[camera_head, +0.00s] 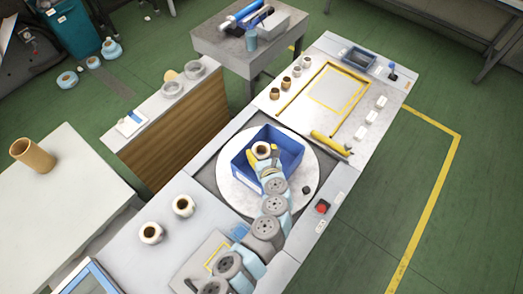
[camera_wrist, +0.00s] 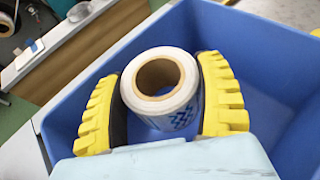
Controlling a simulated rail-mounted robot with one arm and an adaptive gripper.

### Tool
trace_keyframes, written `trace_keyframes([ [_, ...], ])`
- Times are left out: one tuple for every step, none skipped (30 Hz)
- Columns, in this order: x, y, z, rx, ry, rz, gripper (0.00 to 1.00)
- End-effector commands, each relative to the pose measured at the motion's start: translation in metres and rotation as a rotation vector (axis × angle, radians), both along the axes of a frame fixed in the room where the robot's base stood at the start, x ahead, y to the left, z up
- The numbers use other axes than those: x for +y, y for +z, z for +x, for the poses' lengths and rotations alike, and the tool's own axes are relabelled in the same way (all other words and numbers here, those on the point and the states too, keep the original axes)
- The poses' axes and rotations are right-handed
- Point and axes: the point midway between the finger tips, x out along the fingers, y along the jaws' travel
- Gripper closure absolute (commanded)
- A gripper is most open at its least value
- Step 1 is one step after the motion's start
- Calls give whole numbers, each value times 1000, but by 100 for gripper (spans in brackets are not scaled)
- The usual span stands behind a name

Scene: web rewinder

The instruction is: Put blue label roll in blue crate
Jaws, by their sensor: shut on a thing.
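The blue label roll (camera_wrist: 162,88), white with a brown core and a blue print on its side, stands between the two yellow fingers of my gripper (camera_head: 264,157). Both fingers press on its sides. The roll (camera_head: 263,149) also shows in the head view, over the blue crate. The blue crate (camera_head: 292,147) sits on a round pale turntable. In the wrist view the crate's walls (camera_wrist: 262,42) surround the roll and fingers. The roll's lower end and the crate floor under it are partly hidden, so I cannot tell whether it touches the floor.
Two rolls (camera_head: 183,206) stand on the near left surface. Several small rolls (camera_head: 286,83) stand beyond the turntable, near a yellow frame (camera_head: 335,90). A red button (camera_head: 322,207) is on the right edge. A brown-sided table (camera_head: 175,125) stands left.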

Motion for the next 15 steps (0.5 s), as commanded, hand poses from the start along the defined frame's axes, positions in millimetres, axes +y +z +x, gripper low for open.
trace_keyframes([
  [0,-1,0,-1,0,0,68],
  [0,-1,0,-1,0,0,68],
  [0,-1,0,-1,0,0,68],
  [0,-1,0,-1,0,0,68],
  [0,-1,0,0,0,0,19],
  [0,-1,0,0,0,0,7],
  [0,-1,0,0,0,0,0],
  [0,-1,0,0,0,0,0],
  [0,-1,0,0,0,0,0],
  [0,-1,0,0,0,0,0],
  [0,-1,0,0,0,0,0],
  [0,-1,0,0,0,0,0],
  [0,-1,0,0,0,0,0],
  [0,0,0,0,0,0,0],
  [0,1,0,0,0,-1,0],
])
